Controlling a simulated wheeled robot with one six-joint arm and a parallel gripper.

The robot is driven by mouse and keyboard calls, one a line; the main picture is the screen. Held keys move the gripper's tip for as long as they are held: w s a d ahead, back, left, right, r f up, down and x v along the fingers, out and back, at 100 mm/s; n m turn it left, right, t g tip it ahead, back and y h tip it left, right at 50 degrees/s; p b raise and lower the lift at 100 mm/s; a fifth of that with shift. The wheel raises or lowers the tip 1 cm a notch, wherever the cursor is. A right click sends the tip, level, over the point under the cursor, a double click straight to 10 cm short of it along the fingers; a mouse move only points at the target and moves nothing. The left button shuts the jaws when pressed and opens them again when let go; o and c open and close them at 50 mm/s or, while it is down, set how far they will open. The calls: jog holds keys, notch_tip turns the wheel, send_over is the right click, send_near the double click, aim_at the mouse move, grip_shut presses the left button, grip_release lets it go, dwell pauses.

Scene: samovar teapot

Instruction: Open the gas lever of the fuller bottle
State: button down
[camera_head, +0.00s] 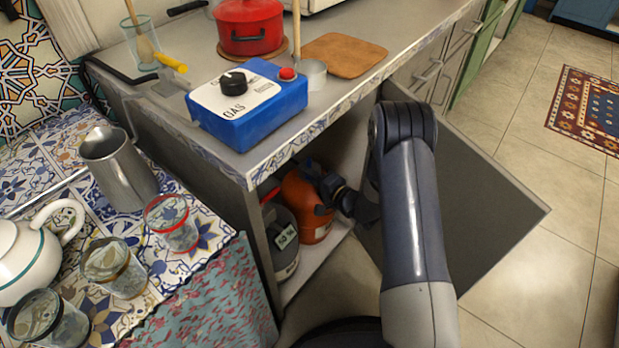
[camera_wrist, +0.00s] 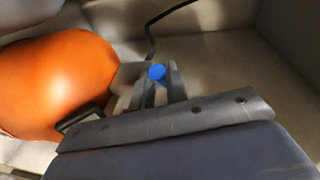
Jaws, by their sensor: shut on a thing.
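The orange gas bottle (camera_head: 299,212) stands inside the open cabinet under the counter. It fills the left of the wrist view (camera_wrist: 55,85). A grey bottle (camera_head: 283,250) with a pale label stands in front of it in the cabinet; the label is too small to read surely. My gripper (camera_wrist: 155,84) is at the top of the orange bottle, shut on a small blue lever (camera_wrist: 156,72) between its fingertips. The lever's turn is hard to tell. In the head view the lever is hidden behind my wrist and gripper.
The cabinet door (camera_head: 495,205) hangs open to the right of my arm. A blue gas control box (camera_head: 250,115) with a black knob and red button sits on the counter above. A dark hose (camera_wrist: 170,15) runs behind the lever. Cabinet walls leave little room.

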jog(key=shift+d, duration=0.1)
dwell(0.3)
jog(key=c, duration=1.4)
grip_release()
jog(key=p+v, duration=0.2)
jog(key=v, duration=0.8)
jog(key=shift+d, duration=0.4)
jog(key=shift+s, duration=0.15)
